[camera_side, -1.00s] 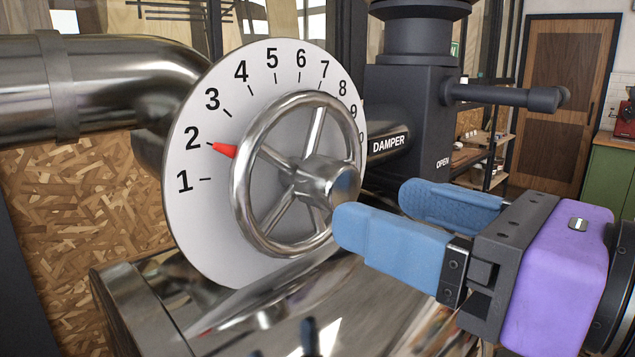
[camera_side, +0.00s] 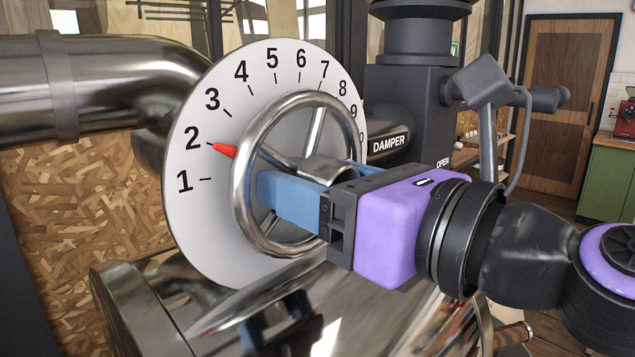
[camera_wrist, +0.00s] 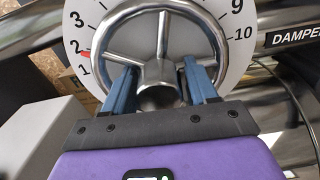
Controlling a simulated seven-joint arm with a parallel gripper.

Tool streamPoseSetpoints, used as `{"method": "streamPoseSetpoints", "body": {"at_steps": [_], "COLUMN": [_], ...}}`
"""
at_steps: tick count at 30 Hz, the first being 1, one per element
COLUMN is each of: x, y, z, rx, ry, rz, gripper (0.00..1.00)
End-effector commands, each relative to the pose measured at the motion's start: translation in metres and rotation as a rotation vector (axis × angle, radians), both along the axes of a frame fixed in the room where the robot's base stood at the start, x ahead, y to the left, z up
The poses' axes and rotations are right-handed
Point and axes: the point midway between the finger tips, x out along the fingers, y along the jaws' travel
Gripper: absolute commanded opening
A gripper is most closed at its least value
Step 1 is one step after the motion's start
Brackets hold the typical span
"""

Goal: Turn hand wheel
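The hand wheel (camera_side: 241,190) is a shiny metal ring with spokes and a round hub, in front of a white numbered dial (camera_side: 207,250). A red pointer (camera_side: 223,150) at the wheel's rim points at 2. My gripper (camera_side: 284,172) has its blue fingers reaching inside the rim, one on each side of the hub. In the wrist view the hub (camera_wrist: 158,95) sits between the fingers, with gaps showing beside it, so the gripper looks open. Whether the fingers touch the spokes cannot be told. The far finger is mostly hidden in the side view.
A thick metal pipe (camera_side: 100,85) runs behind the dial at the left. A dark column (camera_side: 412,90) and the damper pipe (camera_side: 388,142) stand close behind, right of the wheel. A shiny metal surface (camera_side: 330,300) lies below. Open room lies at the right.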

Motion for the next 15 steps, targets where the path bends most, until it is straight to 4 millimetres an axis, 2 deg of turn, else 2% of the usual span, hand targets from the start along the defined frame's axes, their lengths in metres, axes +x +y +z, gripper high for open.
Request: {"method": "streamPoseSetpoints", "body": {"at_steps": [1,3,5,15], "x": [-0.0001,-0.0002,-0.0004,-0.0007], "y": [-0.0001,-0.0001,-0.0001,0.0004], "z": [0.0000,-0.0001,-0.0003,-0.0029], "rx": [0.000,0.000,-0.001,0.003], "ry": [0.000,0.000,0.001,0.011], "rz": [0.000,0.000,0.000,0.001], "gripper": [0.39,0.17,0.00,0.00]}}
